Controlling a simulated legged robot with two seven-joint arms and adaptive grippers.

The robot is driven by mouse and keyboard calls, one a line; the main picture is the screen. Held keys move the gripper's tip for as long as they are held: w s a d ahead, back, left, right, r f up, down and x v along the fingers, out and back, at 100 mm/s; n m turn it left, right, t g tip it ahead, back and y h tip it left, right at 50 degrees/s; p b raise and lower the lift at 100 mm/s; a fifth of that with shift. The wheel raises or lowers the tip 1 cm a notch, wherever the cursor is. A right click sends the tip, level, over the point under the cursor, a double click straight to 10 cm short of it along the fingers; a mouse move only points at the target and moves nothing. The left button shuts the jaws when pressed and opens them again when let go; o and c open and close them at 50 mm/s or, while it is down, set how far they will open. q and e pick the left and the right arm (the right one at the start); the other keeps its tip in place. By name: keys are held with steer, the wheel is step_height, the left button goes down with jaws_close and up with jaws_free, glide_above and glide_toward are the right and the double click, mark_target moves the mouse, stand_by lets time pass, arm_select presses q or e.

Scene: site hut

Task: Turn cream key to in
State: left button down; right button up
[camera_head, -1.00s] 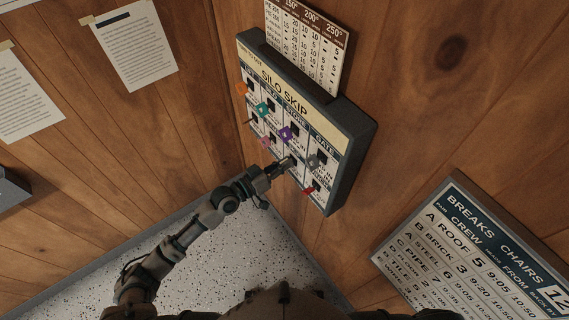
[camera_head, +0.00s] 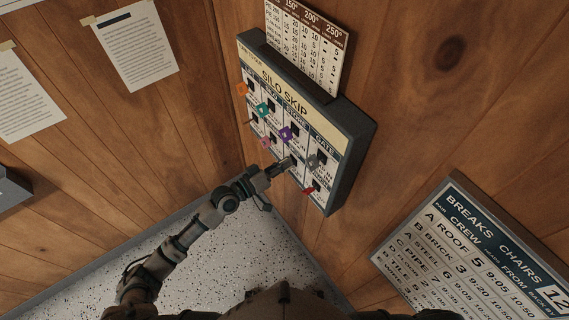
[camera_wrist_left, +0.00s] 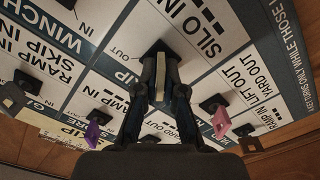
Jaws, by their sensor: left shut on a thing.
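The key board (camera_head: 350,150) headed SILO SKIP hangs on the wood wall in the head view. My left gripper (camera_head: 284,166) is at its lower row, between the pink key (camera_head: 265,142) and the red key (camera_head: 309,190). In the left wrist view, my left gripper (camera_wrist_left: 162,92) is shut on the cream key (camera_wrist_left: 161,88), one finger on each side. The cream key sits in its dark lock, and only a narrow strip of it shows. Labels "OUT" and "SILO IN" are printed by this lock. The key's exact angle is hard to tell. My right gripper is not in view.
Other keys stick out close by: orange (camera_head: 242,88), teal (camera_head: 262,108), purple (camera_head: 286,132) and grey (camera_head: 316,159). A breaks board (camera_head: 480,250) is at the lower right. Papers (camera_head: 136,45) are on the left wall. The space left of the key board is clear.

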arm_select(q)
steer(key=c, duration=1.5)
jaws_free()
steer(key=shift+w+a+r, duration=0.15)
steer(key=shift+w+r, duration=0.05)
steer(key=shift+r, duration=0.1)
steer(key=shift+c, duration=0.2)
steer(key=shift+o, duration=1.3)
steer(key=shift+f, duration=0.25)
steer(key=v, duration=1.2)
steer(key=shift+w, duration=0.1)
steer(key=shift+a+f, duration=0.1)
steer(key=shift+f, duration=0.05)
